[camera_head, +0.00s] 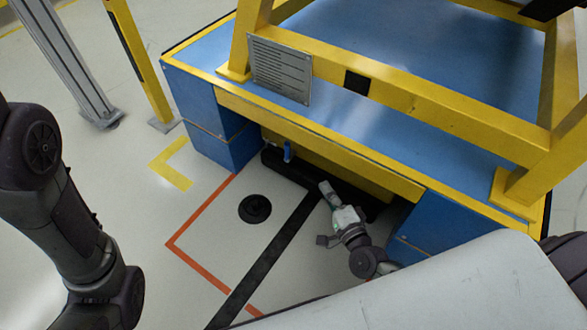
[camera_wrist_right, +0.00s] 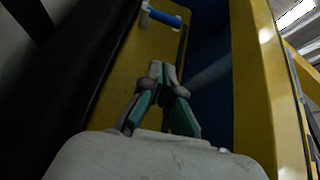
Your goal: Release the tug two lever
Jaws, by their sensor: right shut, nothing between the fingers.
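A small lever with a blue handle (camera_head: 287,152) stands at the recess under the front of the blue and yellow workstation. In the right wrist view the blue handle (camera_wrist_right: 163,17) is at the top, lying sideways with pale ends in front of a yellow panel. My right gripper (camera_head: 325,188) is low in front of the recess, below and to the right of the lever, and apart from it. In the wrist view its fingertips (camera_wrist_right: 162,70) are together with nothing between them. My left arm shows at the left, but its gripper is out of view.
The yellow frame (camera_head: 430,105) and blue top (camera_head: 205,50) overhang the recess. Blue side cabinets (camera_head: 225,140) flank it, and a black bar (camera_head: 292,172) runs along its front. A round black disc (camera_head: 255,208) lies on the open floor.

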